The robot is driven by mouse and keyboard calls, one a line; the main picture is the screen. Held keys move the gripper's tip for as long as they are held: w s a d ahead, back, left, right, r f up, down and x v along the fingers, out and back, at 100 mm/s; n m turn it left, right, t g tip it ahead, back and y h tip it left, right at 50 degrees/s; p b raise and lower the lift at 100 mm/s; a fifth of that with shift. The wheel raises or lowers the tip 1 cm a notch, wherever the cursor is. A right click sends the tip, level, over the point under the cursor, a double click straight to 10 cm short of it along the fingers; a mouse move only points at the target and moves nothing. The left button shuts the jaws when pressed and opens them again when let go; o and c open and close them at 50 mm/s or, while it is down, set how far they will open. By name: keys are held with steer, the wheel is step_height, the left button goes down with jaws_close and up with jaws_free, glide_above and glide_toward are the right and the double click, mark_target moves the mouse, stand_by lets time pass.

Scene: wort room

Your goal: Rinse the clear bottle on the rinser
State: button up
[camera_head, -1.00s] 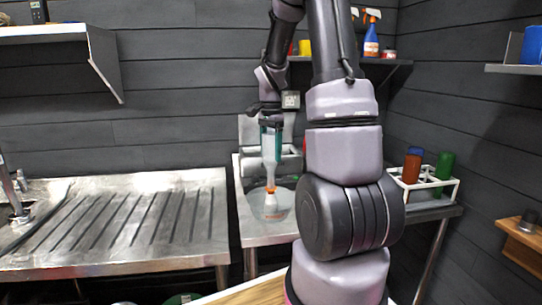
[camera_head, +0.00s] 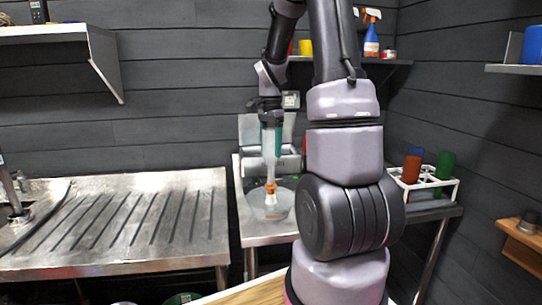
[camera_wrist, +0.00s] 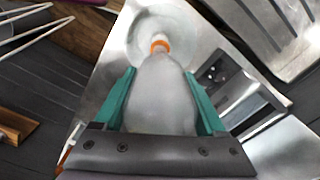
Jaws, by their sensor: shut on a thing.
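The clear bottle (camera_head: 270,158) hangs neck down in my gripper (camera_head: 270,130), above the rinser (camera_head: 270,206), a clear round bowl on the steel stand. An orange part shows at the bottle's lower end, with a pale cone-shaped piece below it inside the bowl. I cannot tell whether the neck touches the rinser. In the wrist view my gripper (camera_wrist: 160,100) has its two green fingers on either side of the bottle (camera_wrist: 160,92), shut on its body. The orange ring (camera_wrist: 159,46) points toward the rinser bowl (camera_wrist: 163,22).
A steel drainboard (camera_head: 130,225) lies to the left, with a tap (camera_head: 12,190) at its edge. A white rack (camera_head: 455,190) with a brown bottle (camera_head: 411,168) and a green bottle (camera_head: 444,166) stands to the right. A spray bottle (camera_head: 371,42) stands on the back shelf.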

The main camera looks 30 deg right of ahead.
mark_target(270, 129)
steer(key=shift+r, duration=3.35)
